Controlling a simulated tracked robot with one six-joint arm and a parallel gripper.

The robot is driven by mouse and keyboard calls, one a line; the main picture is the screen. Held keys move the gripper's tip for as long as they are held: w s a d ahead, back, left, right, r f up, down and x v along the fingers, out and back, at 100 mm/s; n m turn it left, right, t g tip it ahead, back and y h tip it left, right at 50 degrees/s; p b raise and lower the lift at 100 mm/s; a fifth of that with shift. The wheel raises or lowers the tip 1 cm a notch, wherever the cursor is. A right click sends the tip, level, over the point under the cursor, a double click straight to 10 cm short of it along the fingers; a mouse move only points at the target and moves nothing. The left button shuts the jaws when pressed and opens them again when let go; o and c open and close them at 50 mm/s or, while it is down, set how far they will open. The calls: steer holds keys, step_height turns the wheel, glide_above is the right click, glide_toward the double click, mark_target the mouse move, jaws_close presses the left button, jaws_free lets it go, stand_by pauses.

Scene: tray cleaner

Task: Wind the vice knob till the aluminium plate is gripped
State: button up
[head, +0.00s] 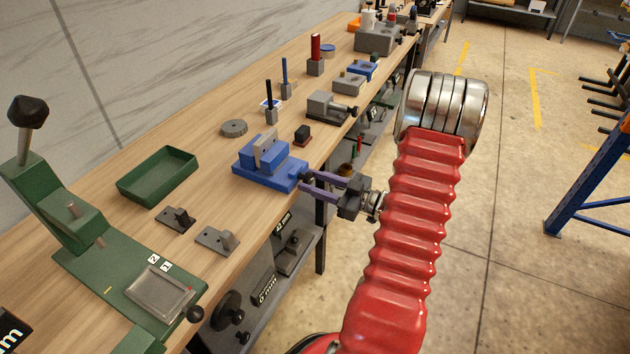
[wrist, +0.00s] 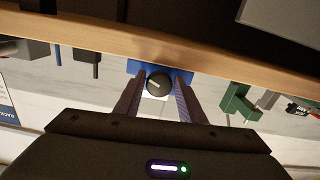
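A blue vice (head: 262,176) stands at the bench's front edge, and part of it shows in the wrist view (wrist: 183,75). A grey plate (head: 268,146) stands upright between its jaws; whether both jaws touch it I cannot tell. In the wrist view the vice's round black knob (wrist: 158,84) with a pale line mark faces me. My gripper (head: 308,183) has purple fingers pointing at the vice's front. In the wrist view the fingers (wrist: 159,80) are apart, one on each side of the knob, seemingly with small gaps.
A green tray (head: 158,176) and a green lever press (head: 100,235) stand to the left. A grey vice (head: 330,106) and small blocks stand further back. A shelf (head: 290,255) is below the bench.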

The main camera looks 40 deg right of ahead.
steer(key=o, duration=0.3)
steer(key=shift+r, duration=0.15)
steer(key=shift+s, duration=0.1)
steer(key=v, duration=1.3)
steer(key=shift+s+d, duration=0.1)
steer(key=shift+s, duration=0.2)
